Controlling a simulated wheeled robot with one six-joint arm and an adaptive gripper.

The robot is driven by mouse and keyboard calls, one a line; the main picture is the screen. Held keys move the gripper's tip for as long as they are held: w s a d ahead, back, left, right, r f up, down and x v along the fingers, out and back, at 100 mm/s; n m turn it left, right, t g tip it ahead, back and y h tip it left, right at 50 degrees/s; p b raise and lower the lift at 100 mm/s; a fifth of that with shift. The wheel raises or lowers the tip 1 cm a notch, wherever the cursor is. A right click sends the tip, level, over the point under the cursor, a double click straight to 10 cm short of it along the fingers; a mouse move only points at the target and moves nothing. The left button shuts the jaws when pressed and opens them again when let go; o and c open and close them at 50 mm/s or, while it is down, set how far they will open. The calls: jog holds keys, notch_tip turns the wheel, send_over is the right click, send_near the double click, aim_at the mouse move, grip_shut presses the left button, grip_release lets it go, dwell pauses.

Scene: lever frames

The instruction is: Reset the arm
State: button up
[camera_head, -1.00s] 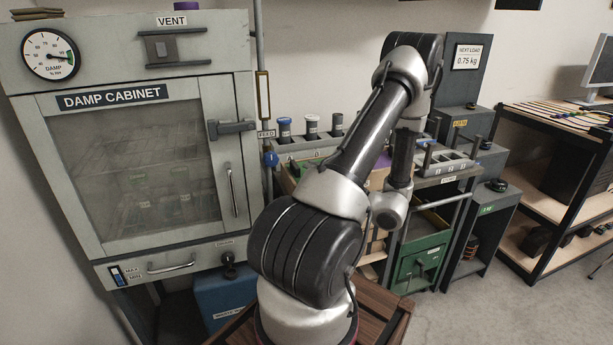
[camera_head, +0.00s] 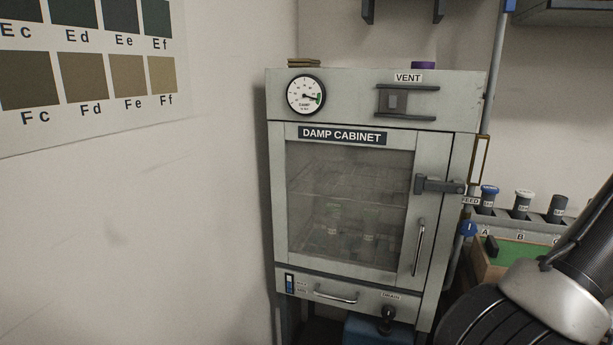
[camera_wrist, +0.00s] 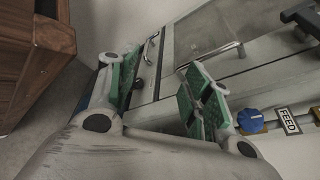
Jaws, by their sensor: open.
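My arm (camera_head: 545,300) shows only in part at the lower right corner of the head view, and its gripper is outside that picture. In the wrist view my gripper (camera_wrist: 163,82) has its two green-padded fingers spread apart, with nothing between them. Beyond the fingers is the pale front of the damp cabinet (camera_wrist: 222,35). In the head view the damp cabinet (camera_head: 345,271) stands upright with its glass door closed. I cannot tell how far the fingers are from it.
A blue knob (camera_wrist: 250,121) and a FEED label (camera_wrist: 288,122) lie right of my gripper. Brown wooden furniture (camera_wrist: 25,50) is at the left.

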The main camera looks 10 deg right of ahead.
jog(key=s+a+r+n+g+h, duration=0.3)
jog(key=r+n+g+h, duration=0.4)
jog(key=g, duration=0.4)
jog(key=w+a+r+n+t+h, duration=0.1)
jog(key=w+a+r+n+t, duration=0.1)
jog(key=a+r+n, duration=0.3)
jog(key=w+a+r+n+t+h, duration=0.2)
jog(key=a+r+n, duration=0.3)
jog(key=r, duration=0.5)
jog(key=shift+w+a+r+n+t+h, duration=0.35)
jog(key=shift+w+n, duration=0.4)
jog(key=shift+n, duration=0.35)
